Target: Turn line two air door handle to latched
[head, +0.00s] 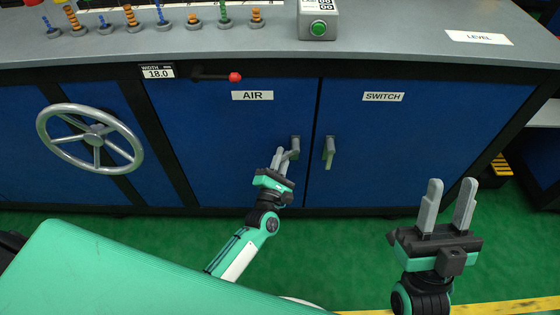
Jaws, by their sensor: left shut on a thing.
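The blue door labelled AIR (235,136) is in the middle of the head view and appears closed. Its grey handle (295,143) is near the door's right edge. My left gripper (285,158) is at this handle, with its fingers shut on it. The fingers partly hide the handle, so I cannot tell its exact angle. My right gripper (446,208) is open and empty in front of the cabinet, to the lower right.
The SWITCH door (410,150) has its own grey handle (329,150), close to the right of the AIR handle. A handwheel (90,138) and a red-knobbed lever (216,77) stick out from the front. Green floor (340,245) lies clear between my arms.

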